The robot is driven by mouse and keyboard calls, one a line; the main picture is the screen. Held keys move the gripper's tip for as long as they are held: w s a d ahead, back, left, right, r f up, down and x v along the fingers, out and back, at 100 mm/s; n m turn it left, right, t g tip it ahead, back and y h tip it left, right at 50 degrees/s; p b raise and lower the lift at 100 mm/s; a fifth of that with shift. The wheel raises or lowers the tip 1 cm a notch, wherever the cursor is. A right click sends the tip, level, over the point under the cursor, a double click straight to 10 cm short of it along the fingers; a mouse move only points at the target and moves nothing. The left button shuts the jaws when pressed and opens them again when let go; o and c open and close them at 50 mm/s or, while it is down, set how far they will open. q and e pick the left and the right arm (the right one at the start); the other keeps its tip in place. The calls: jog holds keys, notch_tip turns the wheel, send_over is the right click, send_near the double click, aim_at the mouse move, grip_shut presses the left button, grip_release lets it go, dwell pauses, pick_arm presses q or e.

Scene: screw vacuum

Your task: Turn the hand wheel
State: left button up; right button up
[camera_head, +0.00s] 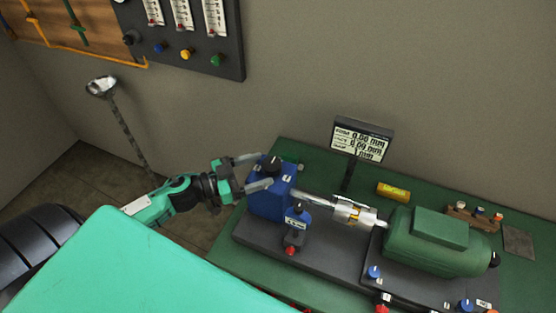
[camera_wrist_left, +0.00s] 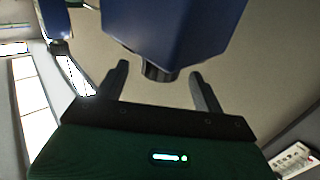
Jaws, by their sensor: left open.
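A blue block (camera_head: 268,203) stands at the left end of the green bench. A small black knob (camera_head: 271,162) sits on its top and appears to be the hand wheel. My left gripper (camera_head: 263,171) reaches in from the left at the height of the block's top, its two fingers spread to either side of the knob. In the left wrist view the black knob (camera_wrist_left: 158,73) sticks out of the blue block (camera_wrist_left: 172,30). It lies between the two open fingertips, with a gap visible on each side. My right gripper is not in view.
The shaft and coupling (camera_head: 354,214) run right from the block to a green motor (camera_head: 432,240). A display (camera_head: 360,139) stands behind them. A yellow cylinder (camera_head: 394,191) lies on the green bench (camera_head: 300,155). A wall panel (camera_head: 200,45) hangs at upper left.

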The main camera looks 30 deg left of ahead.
aim_at(272, 163)
pick_arm(q)
jog(key=p+x, duration=0.1)
jog(key=x, duration=0.3)
jog(key=shift+w+d+r, duration=0.1)
jog(key=shift+w, duration=0.1)
jog(key=shift+p+x, duration=0.4)
jog(key=shift+x, duration=0.45)
jog(key=c, duration=1)
jog(key=shift+o, duration=0.2)
jog(key=shift+m+g+h, duration=0.4)
jog(key=shift+h, duration=0.1)
